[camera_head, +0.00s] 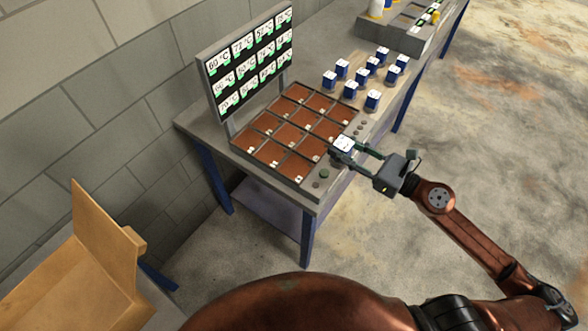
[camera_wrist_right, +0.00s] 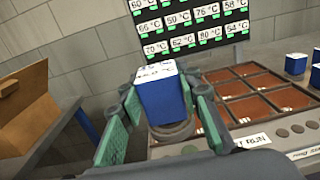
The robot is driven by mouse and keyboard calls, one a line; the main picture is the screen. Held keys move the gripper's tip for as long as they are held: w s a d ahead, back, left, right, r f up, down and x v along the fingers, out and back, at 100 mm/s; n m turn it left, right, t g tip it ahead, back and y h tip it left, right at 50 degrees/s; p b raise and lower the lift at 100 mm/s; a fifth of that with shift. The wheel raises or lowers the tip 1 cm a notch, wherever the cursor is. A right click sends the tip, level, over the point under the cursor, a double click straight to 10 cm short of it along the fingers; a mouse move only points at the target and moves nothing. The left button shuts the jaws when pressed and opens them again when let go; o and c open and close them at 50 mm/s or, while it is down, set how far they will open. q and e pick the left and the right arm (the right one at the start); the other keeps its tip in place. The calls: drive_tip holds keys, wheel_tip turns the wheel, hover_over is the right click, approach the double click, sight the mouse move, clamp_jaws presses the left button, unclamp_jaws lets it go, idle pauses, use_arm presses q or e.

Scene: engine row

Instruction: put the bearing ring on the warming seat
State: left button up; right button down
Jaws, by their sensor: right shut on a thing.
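My right gripper (camera_head: 352,150) is shut on a blue block with a white printed top (camera_head: 343,143). In the right wrist view the block (camera_wrist_right: 162,101) stands upright between the two green-faced fingers, with a grey ring (camera_wrist_right: 173,132) at its foot; I take this piece as the bearing ring. Its print is too small to read surely. It is at the right edge of the tray of brown seats (camera_head: 287,131), by the small buttons; its height over the bench cannot be told. The seats look empty, each with a small white tag. My left gripper is not in view.
A display panel (camera_head: 249,62) with temperature readings in °C stands behind the seats. Several similar blue blocks (camera_head: 372,101) stand on the bench to the right. A green button (camera_head: 325,173) is at the bench front. A cardboard box (camera_head: 80,280) is at lower left.

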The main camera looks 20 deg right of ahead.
drive_tip(key=shift+w+a, duration=0.45)
drive_tip(key=shift+a, duration=0.2)
drive_tip(key=w+a+f, duration=0.8)
drive_tip(key=f, duration=0.1)
drive_tip(key=shift+w+a+b, duration=0.2)
drive_tip(key=shift+w+b, duration=0.05)
drive_tip(key=shift+b, duration=0.15)
drive_tip(key=f+b, duration=0.1)
drive_tip(key=f, duration=0.2)
drive_tip(key=shift+w+a+f+b, duration=0.15)
drive_tip(key=shift+w+f+b, duration=0.05)
drive_tip(key=shift+f+b, duration=0.15)
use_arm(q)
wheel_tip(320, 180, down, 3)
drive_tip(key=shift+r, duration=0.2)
use_arm(e)
drive_tip(key=shift+r, duration=0.15)
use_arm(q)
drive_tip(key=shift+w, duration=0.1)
use_arm(e)
drive_tip(key=c, duration=1.4)
unclamp_jaws()
drive_tip(key=shift+s+f, duration=0.1)
drive_tip(key=shift+f, duration=0.1)
drive_tip(key=shift+c, duration=0.2)
